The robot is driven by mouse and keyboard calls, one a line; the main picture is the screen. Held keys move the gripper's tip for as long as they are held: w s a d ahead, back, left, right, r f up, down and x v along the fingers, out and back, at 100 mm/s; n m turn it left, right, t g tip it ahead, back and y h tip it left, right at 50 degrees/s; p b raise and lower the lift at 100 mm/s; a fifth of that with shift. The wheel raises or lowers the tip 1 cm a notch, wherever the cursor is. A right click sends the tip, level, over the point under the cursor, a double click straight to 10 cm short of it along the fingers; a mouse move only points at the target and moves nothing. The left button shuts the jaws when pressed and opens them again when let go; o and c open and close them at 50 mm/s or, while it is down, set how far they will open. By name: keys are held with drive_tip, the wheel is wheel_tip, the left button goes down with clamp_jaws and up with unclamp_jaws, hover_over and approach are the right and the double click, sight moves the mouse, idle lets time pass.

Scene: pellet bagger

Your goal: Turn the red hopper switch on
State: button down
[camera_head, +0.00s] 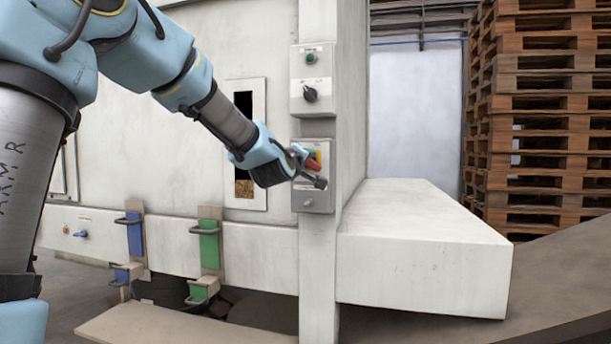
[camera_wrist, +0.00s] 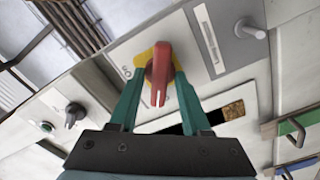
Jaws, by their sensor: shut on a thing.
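The red hopper switch (camera_wrist: 160,72) is a red handle on a yellow plate, on a grey box fixed to the machine's post. In the wrist view the handle lies roughly in line with my gripper, pointing down the picture. My gripper (camera_wrist: 159,78) has its two green fingers on either side of the handle, shut on it. In the head view my gripper (camera_head: 306,163) is at the grey switch box (camera_head: 313,203), and the red switch (camera_head: 314,164) shows only partly behind the fingers.
Above is a second box with a green button (camera_head: 311,58) and a black knob (camera_head: 310,94). A grey knob (camera_wrist: 250,30) sticks out beside the switch. A sight window (camera_head: 244,187) shows pellets. Blue (camera_head: 134,238) and green (camera_head: 209,246) handled parts are lower left. Stacked pallets (camera_head: 544,110) stand right.

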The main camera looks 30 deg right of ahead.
drive_tip(key=m+b, duration=0.8)
drive_tip(key=m, duration=0.3)
drive_tip(key=shift+f, duration=0.1)
idle(0.4)
drive_tip(key=c, duration=0.7)
unclamp_jaws()
drive_tip(key=b+v, duration=0.3)
drive_tip(key=v, duration=0.7)
drive_tip(key=shift+s+a, duration=0.25)
drive_tip(key=shift+s, duration=0.05)
